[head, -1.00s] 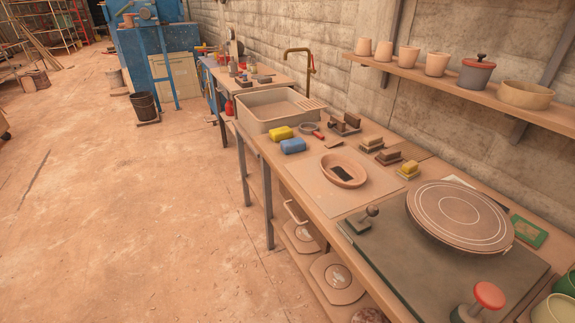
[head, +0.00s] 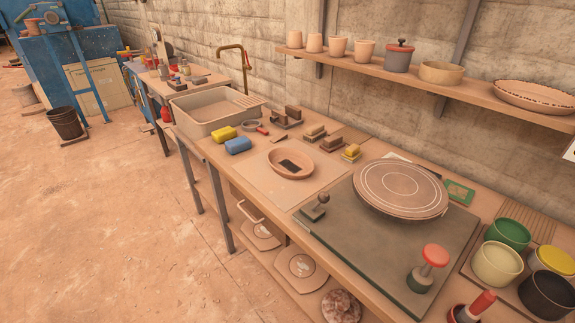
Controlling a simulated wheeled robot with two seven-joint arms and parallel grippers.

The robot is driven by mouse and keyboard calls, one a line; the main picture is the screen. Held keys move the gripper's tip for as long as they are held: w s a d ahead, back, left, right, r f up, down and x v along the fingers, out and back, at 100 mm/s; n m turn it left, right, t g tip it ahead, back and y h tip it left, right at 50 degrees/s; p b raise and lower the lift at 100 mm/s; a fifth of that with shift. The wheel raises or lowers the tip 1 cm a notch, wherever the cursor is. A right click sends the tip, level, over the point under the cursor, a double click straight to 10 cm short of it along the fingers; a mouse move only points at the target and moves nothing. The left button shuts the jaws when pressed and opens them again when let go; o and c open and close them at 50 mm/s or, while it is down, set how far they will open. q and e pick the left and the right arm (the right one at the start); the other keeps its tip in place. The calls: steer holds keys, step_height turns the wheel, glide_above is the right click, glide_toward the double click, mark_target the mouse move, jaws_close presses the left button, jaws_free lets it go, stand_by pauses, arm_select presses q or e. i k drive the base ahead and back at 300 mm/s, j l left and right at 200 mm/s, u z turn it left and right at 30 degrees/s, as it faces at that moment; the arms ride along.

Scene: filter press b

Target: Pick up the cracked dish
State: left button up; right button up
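An oval terracotta dish (head: 272,163) lies on a pale board (head: 262,181) in the middle of the workbench. A dark rectangular patch shows inside the dish; I cannot tell if it is a crack or a separate piece. A wider shallow dish (head: 536,97) with a dark, uneven-looking rim stands at the right end of the wall shelf. No crack can be made out clearly on either dish. Neither of my grippers is in view.
A round ringed disc (head: 400,187) sits on a dark slab (head: 385,244) beside the board. A yellow sponge (head: 223,134), a blue sponge (head: 238,145) and a sink (head: 205,112) are to the left. Several pots stand at right.

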mark_target(289, 163)
steer(key=i+j+z, duration=0.8)
steer(key=j+z, duration=0.15)
steer(key=j, duration=0.2)
